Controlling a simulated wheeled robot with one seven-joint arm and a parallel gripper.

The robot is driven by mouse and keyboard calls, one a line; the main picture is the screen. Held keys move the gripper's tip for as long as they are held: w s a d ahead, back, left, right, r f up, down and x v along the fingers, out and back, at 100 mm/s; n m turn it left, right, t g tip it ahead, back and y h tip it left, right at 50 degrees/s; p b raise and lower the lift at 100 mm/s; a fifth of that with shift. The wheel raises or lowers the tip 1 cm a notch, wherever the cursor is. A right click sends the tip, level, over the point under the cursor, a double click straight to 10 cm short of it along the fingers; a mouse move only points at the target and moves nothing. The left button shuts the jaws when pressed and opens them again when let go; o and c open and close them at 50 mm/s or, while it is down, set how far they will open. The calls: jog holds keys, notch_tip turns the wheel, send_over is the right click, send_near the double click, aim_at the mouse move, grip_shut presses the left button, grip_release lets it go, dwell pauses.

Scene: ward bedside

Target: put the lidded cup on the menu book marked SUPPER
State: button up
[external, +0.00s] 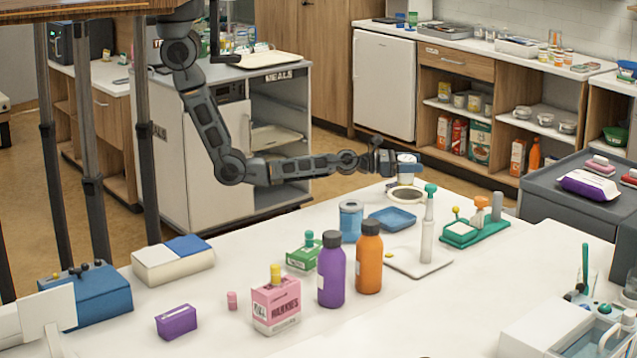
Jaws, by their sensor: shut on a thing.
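My gripper (392,163) is above the far edge of the white table. It is shut on a small white and blue thing (408,160), which looks like the lidded cup; the fingers and its small size hide the detail. It is held over a round pale ring-shaped dish (407,193) with a dark middle. I cannot make out the word SUPPER anywhere. A thick cream block with a blue part on top (172,260) lies at the left of the table and may be a book; no marking on it is readable.
A blue can (350,221), a blue tray (392,218), a purple bottle (331,270) and an orange bottle (369,258) stand mid-table. A pink carton (276,305) and a purple box (176,322) are nearer. A blue box (88,292) is at far left.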

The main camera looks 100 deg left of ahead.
jog(key=shift+f, duration=0.1)
jog(key=o, duration=1.2)
jog(key=shift+s, duration=0.15)
jog(key=s, duration=0.4)
jog(key=s+p, duration=0.1)
jog(key=s, duration=0.2)
jog(key=s+d+p, duration=0.1)
jog(key=s, duration=0.3)
jog(key=shift+s, duration=0.35)
